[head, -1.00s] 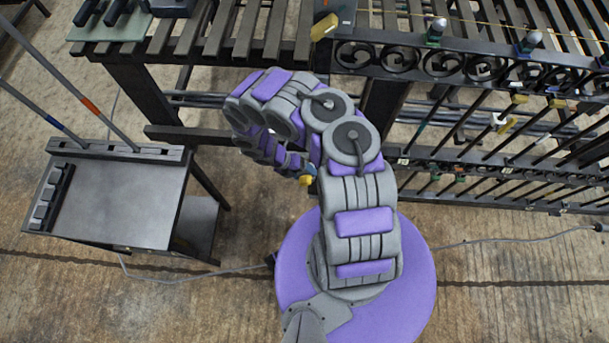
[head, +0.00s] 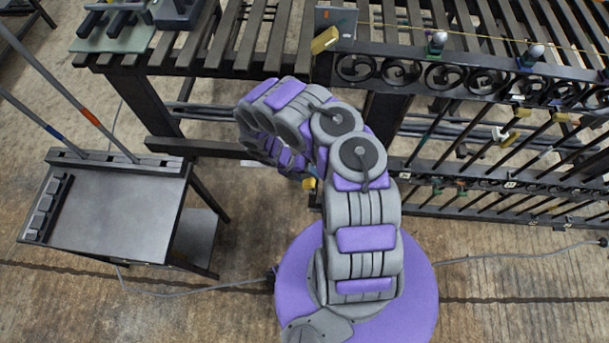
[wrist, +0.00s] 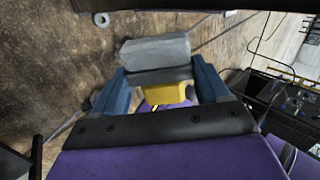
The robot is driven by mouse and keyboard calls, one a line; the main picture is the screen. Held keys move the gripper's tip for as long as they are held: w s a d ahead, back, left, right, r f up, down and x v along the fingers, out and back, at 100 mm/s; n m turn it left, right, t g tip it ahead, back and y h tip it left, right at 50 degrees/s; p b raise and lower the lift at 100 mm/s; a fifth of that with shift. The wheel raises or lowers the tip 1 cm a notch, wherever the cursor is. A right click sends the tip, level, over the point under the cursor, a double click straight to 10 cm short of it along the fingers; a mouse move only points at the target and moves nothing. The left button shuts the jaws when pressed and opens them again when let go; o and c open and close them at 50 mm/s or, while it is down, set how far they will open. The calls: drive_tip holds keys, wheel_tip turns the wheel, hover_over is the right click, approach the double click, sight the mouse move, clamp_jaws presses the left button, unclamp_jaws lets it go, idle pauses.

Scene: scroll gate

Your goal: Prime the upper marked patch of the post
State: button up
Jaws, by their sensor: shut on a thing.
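My gripper (wrist: 157,85) has two blue fingers, one on each side of a tool with a pale grey block head (wrist: 155,50), a dark band and a yellow part (wrist: 165,96). It is shut on this tool. In the head view the gripper is mostly hidden behind my arm; only a small yellow bit (head: 309,183) shows below the bench. The black scroll gate (head: 440,75) is at the right, with rings along its top rail and several thin bars. I cannot make out the marked patch on a post in either view.
A dark slatted bench (head: 240,45) runs across the back. A grey-topped side table (head: 110,215) stands at the left, with two long rods leaning by it. A yellow block (head: 325,40) is at the gate's near left corner. Cables lie on the open floor.

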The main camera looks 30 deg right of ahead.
drive_tip(key=shift+d, duration=0.35)
drive_tip(key=shift+w+a, duration=0.3)
drive_tip(key=shift+a, duration=0.05)
drive_tip(key=shift+w, duration=0.1)
drive_tip(key=shift+w+d, duration=0.15)
drive_tip(key=shift+d, duration=0.35)
drive_tip(key=shift+w+d, duration=0.1)
drive_tip(key=shift+w, duration=0.05)
drive_tip(key=shift+w, duration=0.15)
drive_tip(key=shift+w+d, duration=0.15)
